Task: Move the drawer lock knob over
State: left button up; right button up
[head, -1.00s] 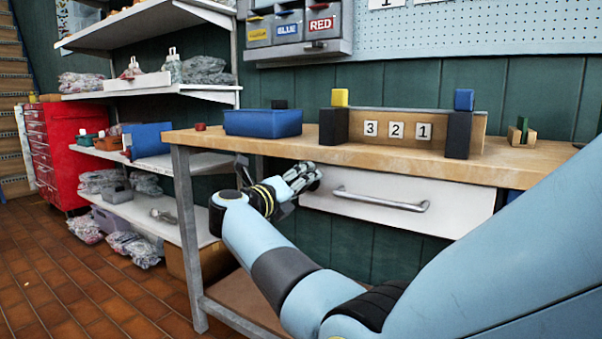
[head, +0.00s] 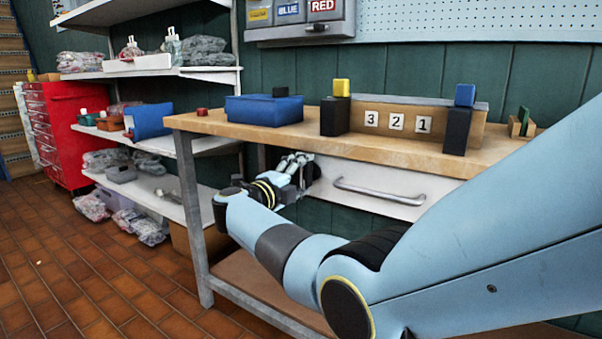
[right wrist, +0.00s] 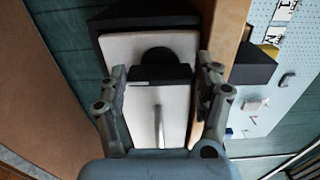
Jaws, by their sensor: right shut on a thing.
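The white drawer front (head: 375,185) with its grey bar handle (head: 380,193) sits under the wooden bench top. The dark lock knob (head: 315,172) is at the left end of the drawer front, mostly hidden by my right gripper (head: 303,167). In the right wrist view the knob's black bar (right wrist: 160,75) lies between the two fingers of my right gripper (right wrist: 164,72), with a dark round part behind it against the white front (right wrist: 120,48). My right gripper is shut on the knob. My left gripper is not in view.
On the bench top (head: 290,135) stand a blue bin (head: 264,109), black posts with yellow and blue blocks, and a board with tiles 3, 2, 1. A grey bench leg (head: 192,220) is left of my forearm. Shelves (head: 160,190) and a red cabinet (head: 62,125) stand further left.

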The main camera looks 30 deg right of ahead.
dwell(0.5)
jog(key=o, duration=1.2)
jog(key=shift+a, duration=0.1)
jog(key=v, duration=0.7)
jog(key=shift+a, duration=0.15)
